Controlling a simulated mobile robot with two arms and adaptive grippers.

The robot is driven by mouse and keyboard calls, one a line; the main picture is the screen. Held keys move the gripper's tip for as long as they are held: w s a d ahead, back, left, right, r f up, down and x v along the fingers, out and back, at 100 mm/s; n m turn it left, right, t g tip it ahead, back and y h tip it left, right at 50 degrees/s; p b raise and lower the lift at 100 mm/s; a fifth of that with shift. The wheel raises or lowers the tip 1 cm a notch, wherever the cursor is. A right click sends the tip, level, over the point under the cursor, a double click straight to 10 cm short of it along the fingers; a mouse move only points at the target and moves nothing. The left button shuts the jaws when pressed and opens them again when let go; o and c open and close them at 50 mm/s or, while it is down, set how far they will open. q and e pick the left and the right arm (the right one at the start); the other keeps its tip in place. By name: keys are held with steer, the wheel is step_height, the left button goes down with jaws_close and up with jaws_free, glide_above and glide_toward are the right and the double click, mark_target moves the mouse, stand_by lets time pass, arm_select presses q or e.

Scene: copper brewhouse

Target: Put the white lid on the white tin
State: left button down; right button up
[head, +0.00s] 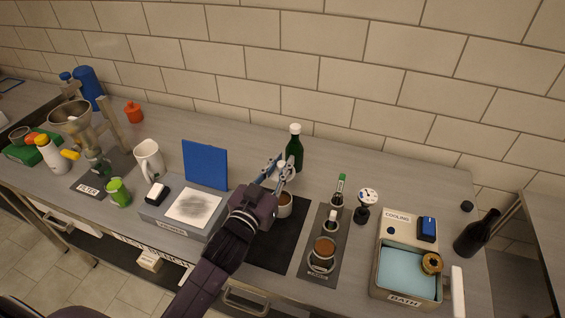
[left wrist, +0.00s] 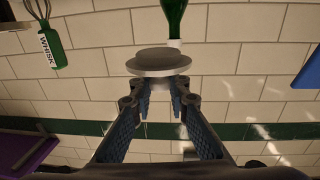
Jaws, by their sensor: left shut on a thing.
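My left gripper (head: 277,175) is shut on the white lid (left wrist: 160,62), a round disc with a raised centre, held at the fingertips in the left wrist view. In the head view, the gripper mostly hides the lid. The white tin (head: 286,210) stands open on a black mat with brown contents showing. It is just beside and below the gripper, partly hidden by it. The lid is apart from the tin. My right gripper is not in view.
A green bottle (head: 295,149) with a white cap stands close behind the gripper. A grey box with a blue upright panel (head: 205,165) is to the left. A dark tray with a brown-filled cup (head: 323,248) and a blue bath (head: 408,272) are to the right.

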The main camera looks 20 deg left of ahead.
arm_select(q)
steer(key=shift+s, duration=0.1)
steer(key=shift+r+p, duration=0.1)
steer(key=shift+p, duration=0.2)
step_height(320, 180, down, 8)
steer(key=b, duration=0.5)
stand_by(0.4)
steer(key=shift+f+b, duration=0.7)
steer(key=shift+f, duration=0.1)
steer(key=shift+r, duration=0.2)
stand_by(0.4)
steer(key=shift+r+p, duration=0.45)
steer(key=shift+p, duration=0.3)
